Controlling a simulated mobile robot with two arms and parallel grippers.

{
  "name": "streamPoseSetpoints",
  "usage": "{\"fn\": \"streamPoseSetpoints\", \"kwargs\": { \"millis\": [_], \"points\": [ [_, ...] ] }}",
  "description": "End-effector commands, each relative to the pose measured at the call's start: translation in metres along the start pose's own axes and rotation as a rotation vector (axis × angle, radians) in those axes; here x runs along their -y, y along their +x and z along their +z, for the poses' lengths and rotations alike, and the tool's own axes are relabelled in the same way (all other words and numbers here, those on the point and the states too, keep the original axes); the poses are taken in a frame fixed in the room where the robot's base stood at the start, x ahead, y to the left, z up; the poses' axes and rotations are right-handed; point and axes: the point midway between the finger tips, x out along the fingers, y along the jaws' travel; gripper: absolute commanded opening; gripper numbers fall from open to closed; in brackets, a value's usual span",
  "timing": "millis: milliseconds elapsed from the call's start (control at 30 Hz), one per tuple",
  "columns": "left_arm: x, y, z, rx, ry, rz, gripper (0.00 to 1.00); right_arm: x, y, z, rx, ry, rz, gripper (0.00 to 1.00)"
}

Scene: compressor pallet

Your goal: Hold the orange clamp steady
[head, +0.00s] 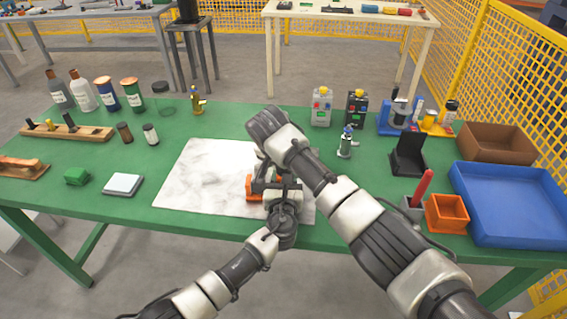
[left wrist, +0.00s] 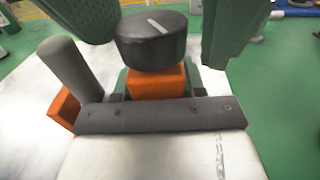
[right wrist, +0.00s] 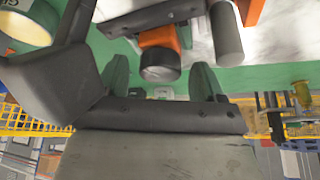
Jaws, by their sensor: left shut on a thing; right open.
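The orange clamp (head: 252,187) stands near the front of the pale sheet, partly hidden by my arms in the head view. Its orange block (left wrist: 155,82) sits between the fingers of my left gripper (left wrist: 156,78), which is shut on it. A round black knob (left wrist: 152,42) tops the block. A dark grey cylinder (left wrist: 70,68) and another orange part (left wrist: 62,108) are beside it. My right gripper (right wrist: 160,70) is open, one green finger on each side of the black knob (right wrist: 160,65), with gaps visible. Its fingertips are hidden in the head view.
A blue tray (head: 455,180), an orange box (head: 447,228) and a brown box (head: 500,130) are on the right of the green table. Bottles (head: 83,100), a wooden rack (head: 95,136) and a small scale (head: 123,183) are on the left. The sheet's left part (head: 185,180) is clear.

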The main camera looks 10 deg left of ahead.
Motion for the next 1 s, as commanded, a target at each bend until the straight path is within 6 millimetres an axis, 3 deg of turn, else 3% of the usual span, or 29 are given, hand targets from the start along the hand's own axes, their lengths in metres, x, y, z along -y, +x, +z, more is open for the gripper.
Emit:
{"fn": "streamPoseSetpoints", "kwargs": {
  "millis": [167,500,700,1000],
  "points": [
    [0.0,0.0,0.001,0.002,0.0,0.0,0.0,0.001,-0.009,0.0,0.0,-0.001,-0.003,0.69],
    [0.0,0.001,0.001,0.002,-0.001,0.0,0.0,0.002,-0.078,0.0,-0.001,-0.001,-0.005,0.69],
    [0.0,0.001,0.001,0.002,-0.001,0.0,0.0,0.001,-0.109,-0.001,-0.001,-0.001,-0.003,0.69],
    [0.0,0.001,0.002,0.003,-0.001,0.0,0.0,0.0,-0.12,0.0,0.001,0.0,0.0,0.69]
  ]
}}
